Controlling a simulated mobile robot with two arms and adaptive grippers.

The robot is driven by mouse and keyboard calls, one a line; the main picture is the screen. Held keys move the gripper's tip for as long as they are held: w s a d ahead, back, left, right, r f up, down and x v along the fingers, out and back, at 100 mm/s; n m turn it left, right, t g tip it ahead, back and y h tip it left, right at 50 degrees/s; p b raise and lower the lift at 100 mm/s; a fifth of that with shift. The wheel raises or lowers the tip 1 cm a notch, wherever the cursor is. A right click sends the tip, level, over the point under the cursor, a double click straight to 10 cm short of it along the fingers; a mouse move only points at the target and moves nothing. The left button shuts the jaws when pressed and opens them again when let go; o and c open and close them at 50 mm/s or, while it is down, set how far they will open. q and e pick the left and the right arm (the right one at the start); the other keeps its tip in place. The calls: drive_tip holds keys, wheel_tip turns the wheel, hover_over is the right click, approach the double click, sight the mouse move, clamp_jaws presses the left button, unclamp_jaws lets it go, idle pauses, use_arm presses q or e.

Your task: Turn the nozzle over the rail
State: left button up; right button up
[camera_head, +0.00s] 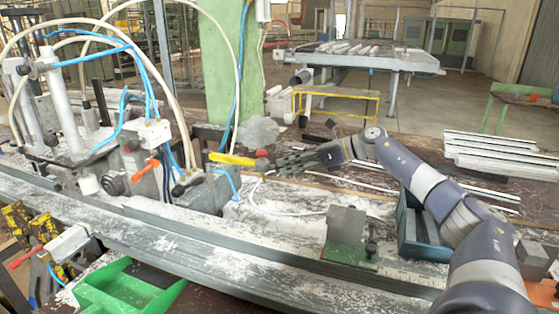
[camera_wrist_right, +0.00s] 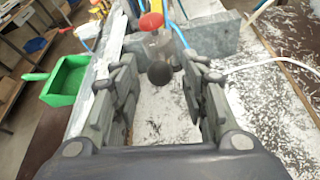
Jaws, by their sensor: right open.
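A yellow arm with a red end (camera_head: 232,158), which looks like the nozzle, sticks out to the right above the grey clamp block (camera_head: 205,192). Its red end (camera_wrist_right: 151,21) also shows in the right wrist view, with a dark rounded tip (camera_wrist_right: 160,73) below it. My right gripper (camera_head: 284,163) is just to the right of the red end. In the wrist view its open fingers (camera_wrist_right: 158,82) stand either side of the dark tip, with gaps visible. The long grey rail (camera_head: 215,262) runs across the front of the bench. My left gripper is out of view.
A green tray (camera_head: 125,288) sits at the front left. A grey block on a green base (camera_head: 346,230) and a blue-grey bin (camera_head: 424,240) stand at the right, near my arm. Hoses loop at the left. White shavings cover the bench middle.

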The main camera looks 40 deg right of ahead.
drive_tip(key=shift+p+x, duration=0.4)
drive_tip(key=shift+x, duration=1.55)
drive_tip(key=shift+c, duration=0.5)
clamp_jaws()
